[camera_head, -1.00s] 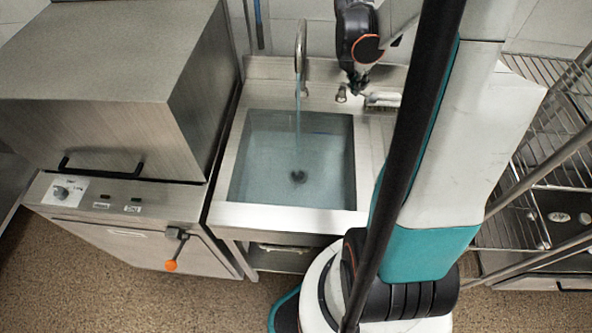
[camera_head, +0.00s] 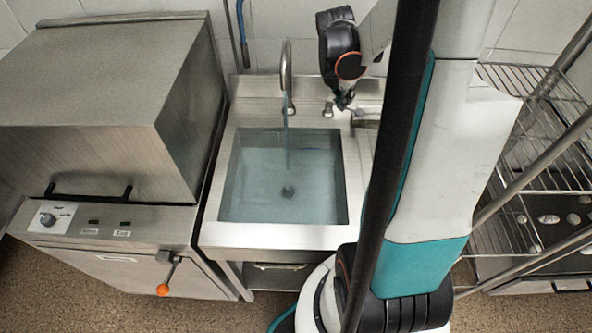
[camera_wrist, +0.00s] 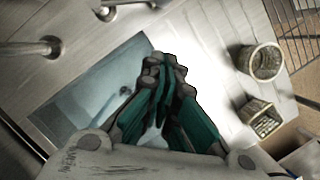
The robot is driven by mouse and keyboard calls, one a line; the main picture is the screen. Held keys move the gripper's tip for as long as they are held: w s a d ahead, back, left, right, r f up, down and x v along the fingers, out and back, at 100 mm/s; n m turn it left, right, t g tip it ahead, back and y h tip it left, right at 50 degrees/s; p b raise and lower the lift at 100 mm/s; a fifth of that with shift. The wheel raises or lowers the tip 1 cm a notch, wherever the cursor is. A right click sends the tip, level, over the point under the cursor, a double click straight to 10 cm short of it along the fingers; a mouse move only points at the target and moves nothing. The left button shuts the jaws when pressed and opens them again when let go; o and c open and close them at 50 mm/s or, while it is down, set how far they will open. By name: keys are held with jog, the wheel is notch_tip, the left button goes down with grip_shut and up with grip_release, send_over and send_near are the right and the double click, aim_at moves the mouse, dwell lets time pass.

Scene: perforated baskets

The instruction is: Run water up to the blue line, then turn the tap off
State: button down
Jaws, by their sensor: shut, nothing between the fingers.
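The steel sink basin (camera_head: 226,190) holds bluish water (camera_head: 262,195). A thin stream (camera_head: 287,140) runs from the curved tap spout (camera_head: 286,62) into it. A short blue line (camera_head: 311,150) shows on the basin's back wall; I cannot tell exactly how the water surface stands against it. A small tap knob (camera_head: 328,111) is on the back ledge, right of the spout. My gripper (camera_head: 344,99) is just above and right of this knob. In the wrist view my gripper (camera_wrist: 165,75) has its teal fingers together and empty, with the basin behind them.
A steel box-shaped machine (camera_head: 90,110) with an orange-tipped lever stands left of the sink. A wire rack (camera_head: 530,190) stands at the right. The wrist view shows a round perforated basket (camera_wrist: 262,62) and a square one (camera_wrist: 258,121) beside the sink.

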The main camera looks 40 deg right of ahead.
jog(key=w+d+m+t+y, duration=0.1)
jog(key=w+d+m+t, duration=0.15)
jog(key=d+m, duration=0.75)
jog(key=w+d+m+t, duration=0.1)
jog(key=w+d+m, duration=0.25)
jog(key=m, duration=1.25)
jog(key=shift+g, duration=0.25)
jog(key=b+x, duration=0.1)
jog(key=x, duration=0.2)
jog(key=b+x, duration=0.1)
jog(key=x, duration=0.2)
jog(key=s+b+x, duration=0.1)
jog(key=x, duration=0.2)
jog(key=shift+f, duration=0.3)
jog(key=shift+s+a+f+b, duration=0.1)
jog(key=shift+s+a+b, duration=0.2)
jog(key=shift+s+a, duration=0.3)
jog(key=shift+s+a+b, duration=0.3)
jog(key=shift+s+a, duration=0.1)
jog(key=shift+s, duration=0.4)
